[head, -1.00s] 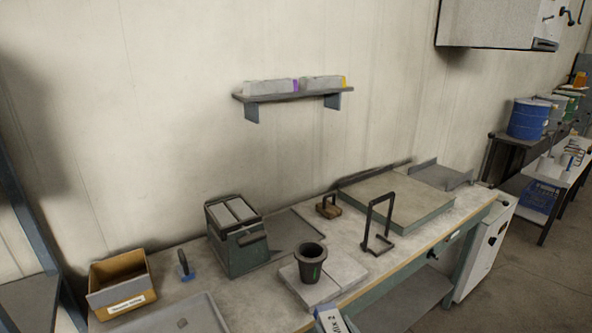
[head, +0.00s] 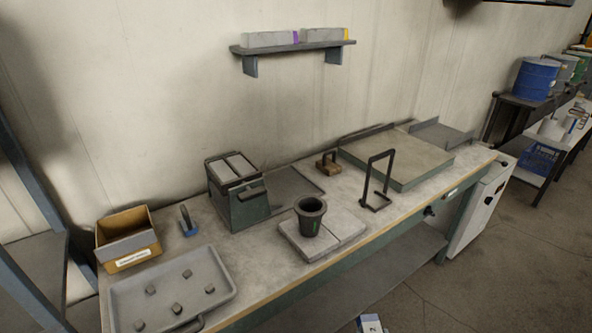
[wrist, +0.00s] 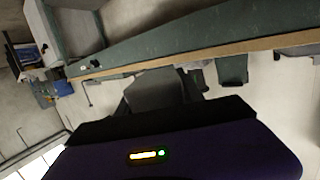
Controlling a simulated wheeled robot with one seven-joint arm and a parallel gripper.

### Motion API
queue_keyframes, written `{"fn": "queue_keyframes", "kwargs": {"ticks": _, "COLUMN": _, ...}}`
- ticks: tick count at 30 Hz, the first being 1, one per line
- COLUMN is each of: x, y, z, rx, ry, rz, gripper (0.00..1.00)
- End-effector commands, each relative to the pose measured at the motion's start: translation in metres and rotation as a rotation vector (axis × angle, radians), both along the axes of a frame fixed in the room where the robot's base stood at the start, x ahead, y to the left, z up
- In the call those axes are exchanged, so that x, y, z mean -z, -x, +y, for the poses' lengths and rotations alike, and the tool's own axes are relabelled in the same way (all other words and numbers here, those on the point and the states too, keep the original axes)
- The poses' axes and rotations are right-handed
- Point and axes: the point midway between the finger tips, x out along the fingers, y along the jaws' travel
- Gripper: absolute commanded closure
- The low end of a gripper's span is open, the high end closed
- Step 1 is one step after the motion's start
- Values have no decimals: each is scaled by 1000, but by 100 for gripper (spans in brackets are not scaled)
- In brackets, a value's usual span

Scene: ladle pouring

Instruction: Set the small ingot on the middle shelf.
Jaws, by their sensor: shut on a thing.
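In the wrist view, my gripper (wrist: 160,103) is shut on a grey block-like piece (wrist: 152,88), which I take to be the small ingot. It is held between the dark fingers, beside the bench's edge in that picture, with its lower part hidden by the gripper. My gripper is not in the head view. A rack stands at the left edge of the head view, and one of its shelves (head: 40,268) shows bare; whether it is the middle shelf I cannot tell. A wall shelf (head: 292,47) above the bench carries two pale blocks, one purple-ended, one yellow-ended.
The workbench (head: 268,262) holds a grey tray (head: 232,283) with several small lumps, a cardboard box (head: 128,240), a green-grey container (head: 240,208), a dark crucible (head: 310,216) on pale slabs, and an upright black frame (head: 377,180). Open floor lies in front at right.

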Motion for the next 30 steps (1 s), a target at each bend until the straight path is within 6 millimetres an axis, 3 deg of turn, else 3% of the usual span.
{"fn": "queue_keyframes", "kwargs": {"ticks": 11, "x": 47, "y": 41, "z": -26, "rx": 46, "ry": 1, "rz": -2, "gripper": 100}}
{"fn": "queue_keyframes", "kwargs": {"ticks": 30, "x": 50, "y": 45, "z": -30, "rx": 56, "ry": 1, "rz": -5, "gripper": 100}}
